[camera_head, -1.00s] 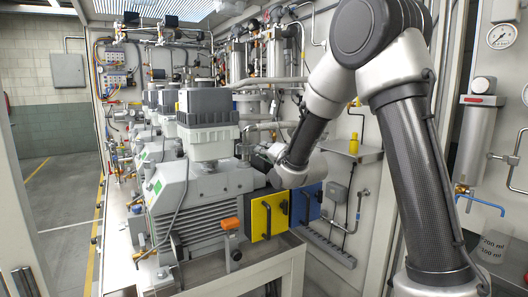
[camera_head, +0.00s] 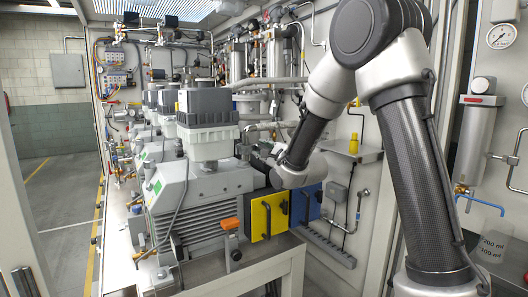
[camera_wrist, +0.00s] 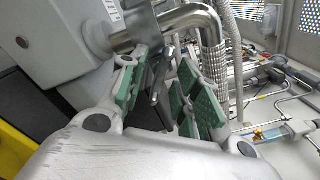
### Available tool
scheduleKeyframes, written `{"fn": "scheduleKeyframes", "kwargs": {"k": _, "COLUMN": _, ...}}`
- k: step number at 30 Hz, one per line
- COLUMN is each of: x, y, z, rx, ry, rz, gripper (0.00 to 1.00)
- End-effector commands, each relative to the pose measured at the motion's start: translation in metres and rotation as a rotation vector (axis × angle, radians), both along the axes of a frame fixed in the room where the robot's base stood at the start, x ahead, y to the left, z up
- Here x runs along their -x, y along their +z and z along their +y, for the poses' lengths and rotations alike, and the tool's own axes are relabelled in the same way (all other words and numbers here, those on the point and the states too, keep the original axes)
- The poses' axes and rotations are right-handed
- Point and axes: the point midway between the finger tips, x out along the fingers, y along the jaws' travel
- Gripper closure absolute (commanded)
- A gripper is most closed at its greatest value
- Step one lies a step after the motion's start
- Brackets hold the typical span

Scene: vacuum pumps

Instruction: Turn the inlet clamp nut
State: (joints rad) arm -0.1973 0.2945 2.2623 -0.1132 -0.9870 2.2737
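The inlet clamp nut (camera_wrist: 158,80) is a small metal part on the clamp below a shiny elbow pipe (camera_wrist: 180,20) in the wrist view. My gripper (camera_wrist: 168,85) has green pads on both sides of it. The fingers are apart, with gaps visible around the nut; I cannot tell whether any pad touches it. The grey vacuum pump (camera_head: 190,195) stands at the left of my arm in the head view. My gripper is beside its upper right side there, small and partly hidden by my wrist, so the nut cannot be made out.
A braided hose (camera_wrist: 213,60) runs close beside the right finger. A yellow panel (camera_head: 268,216) and a blue panel (camera_head: 306,204) stand below my wrist. More pumps (camera_head: 160,110) line the bench behind. Pipes and valves cover the back wall.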

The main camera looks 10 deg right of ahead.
Motion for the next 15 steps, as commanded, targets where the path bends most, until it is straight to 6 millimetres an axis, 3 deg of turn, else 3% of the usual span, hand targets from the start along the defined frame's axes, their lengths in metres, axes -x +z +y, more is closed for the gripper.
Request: {"fn": "scheduleKeyframes", "kwargs": {"k": 15, "x": 0.0079, "y": 0.0004, "z": -0.0022, "rx": 0.002, "ry": 0.001, "rz": -0.001, "gripper": 0.68}}
